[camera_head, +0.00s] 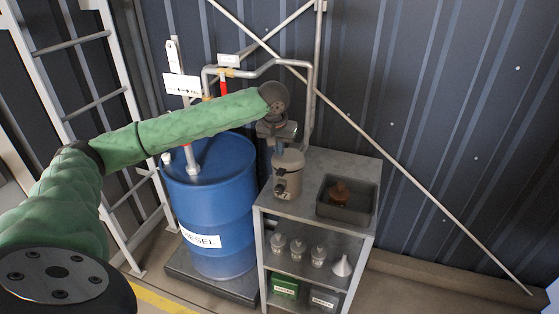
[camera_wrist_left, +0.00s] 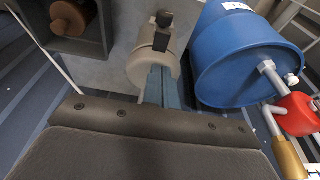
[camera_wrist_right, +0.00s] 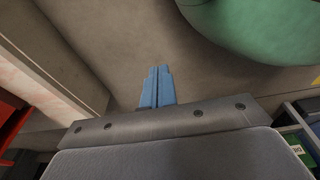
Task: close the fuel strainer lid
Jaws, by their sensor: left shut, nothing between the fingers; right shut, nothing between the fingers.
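The beige fuel strainer (camera_head: 288,174) stands on the grey metal shelf unit, with a dark fitting on its front. It also shows in the left wrist view (camera_wrist_left: 143,68), with a dark clamp-like part on it. My left gripper (camera_head: 279,148) points down at the top of the strainer and partly covers it. Its blue fingers (camera_wrist_left: 158,88) are together and empty, and they overlap the strainer's edge in the left wrist view. I cannot tell whether they touch it, nor how the lid sits. My right gripper (camera_wrist_right: 157,88) is shut and empty, over bare floor, away from the strainer.
A grey tray (camera_head: 324,207) with a brown part (camera_head: 340,192) stands right of the strainer. A blue diesel drum (camera_head: 217,221) stands left of the shelf unit (camera_head: 318,236). Pipes (camera_head: 311,91) run behind. Jars (camera_head: 298,249) and a funnel (camera_head: 342,265) stand below.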

